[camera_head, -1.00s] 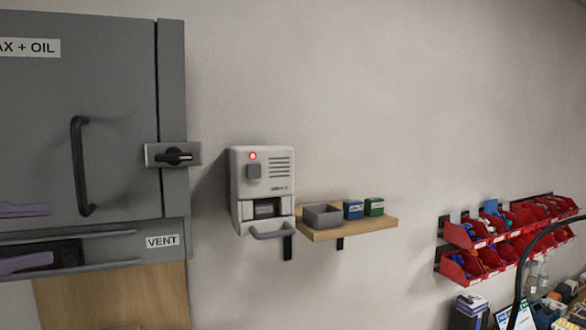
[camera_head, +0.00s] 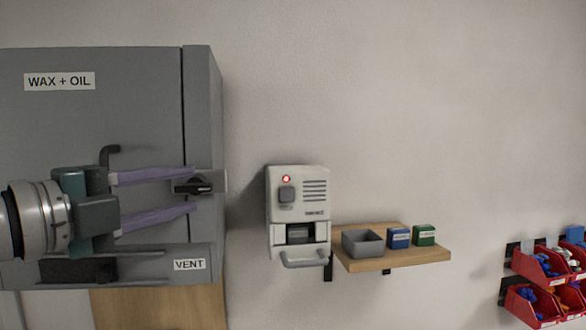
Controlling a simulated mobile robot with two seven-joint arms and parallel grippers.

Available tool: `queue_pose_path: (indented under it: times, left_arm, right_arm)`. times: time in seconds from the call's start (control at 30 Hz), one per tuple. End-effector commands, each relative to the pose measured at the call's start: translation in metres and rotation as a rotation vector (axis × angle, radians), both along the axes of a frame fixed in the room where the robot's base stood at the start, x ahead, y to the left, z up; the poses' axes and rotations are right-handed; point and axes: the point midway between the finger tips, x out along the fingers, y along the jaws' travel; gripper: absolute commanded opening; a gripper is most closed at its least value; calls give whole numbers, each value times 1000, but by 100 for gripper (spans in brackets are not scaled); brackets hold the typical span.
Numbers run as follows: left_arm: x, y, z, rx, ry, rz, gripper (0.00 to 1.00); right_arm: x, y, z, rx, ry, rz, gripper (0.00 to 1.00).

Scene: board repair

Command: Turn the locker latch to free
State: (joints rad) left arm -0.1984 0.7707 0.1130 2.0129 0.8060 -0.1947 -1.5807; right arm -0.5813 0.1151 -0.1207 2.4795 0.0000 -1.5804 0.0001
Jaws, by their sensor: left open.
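The grey locker (camera_head: 130,105) hangs on the wall at the left, with a "WAX + OIL" label on its shut door. The locker latch (camera_head: 194,186) is a black knob lying about level on a pale plate at the door's right edge. My left gripper (camera_head: 194,190) is open, with its two purple fingers pointing right, one above and one below the latch in the picture. I cannot tell whether they touch it. The gripper hides most of the black door handle (camera_head: 110,152). My right gripper is not in view.
A pale wall device (camera_head: 299,205) with a lit red lamp hangs right of the locker. Beside it a wooden shelf (camera_head: 395,258) holds a grey tray (camera_head: 362,243), a blue box (camera_head: 398,238) and a green box (camera_head: 424,235). Red bins (camera_head: 540,270) are at the far right.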

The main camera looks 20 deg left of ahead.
Motion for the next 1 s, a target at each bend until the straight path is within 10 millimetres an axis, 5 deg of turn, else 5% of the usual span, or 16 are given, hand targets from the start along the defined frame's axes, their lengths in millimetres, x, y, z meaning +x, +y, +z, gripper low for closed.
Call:
queue_pose_path:
  times: [0.23,0.6,1.0]
  left_arm:
    - [23,-5,2,-2,-1,0,42]
    - [27,-7,-1,1,1,-1,42]
    - [27,-7,0,1,1,-1,0]
  right_arm:
    - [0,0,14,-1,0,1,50]
    - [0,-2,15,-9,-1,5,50]
    - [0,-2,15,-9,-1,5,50]
